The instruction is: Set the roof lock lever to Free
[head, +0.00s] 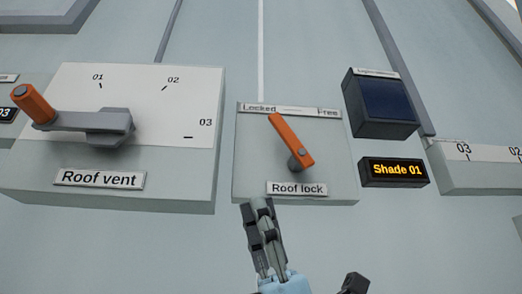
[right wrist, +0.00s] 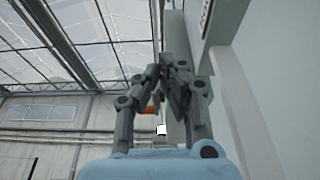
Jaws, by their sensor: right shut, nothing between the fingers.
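The roof lock lever (head: 290,139) is an orange bar on a grey pivot, on a grey panel (head: 248,160) labelled "Roof lock". Its free end leans up and left, nearer the "Locked" mark (head: 259,107) than the "Free" mark (head: 327,112). My right gripper (head: 258,203) is shut and empty, just below the panel in the head view and apart from the lever. In the right wrist view its fingertips (right wrist: 178,68) are close together. A small orange patch shows behind the fingers there; I cannot tell what it belongs to. My left gripper is not seen.
Left of the panel is the roof vent box (head: 150,90) with an orange-handled crank (head: 34,103) sticking out. Right of it are a dark blue screen (head: 387,103) and a "Shade 01" display (head: 394,172). The wall below the panel is bare.

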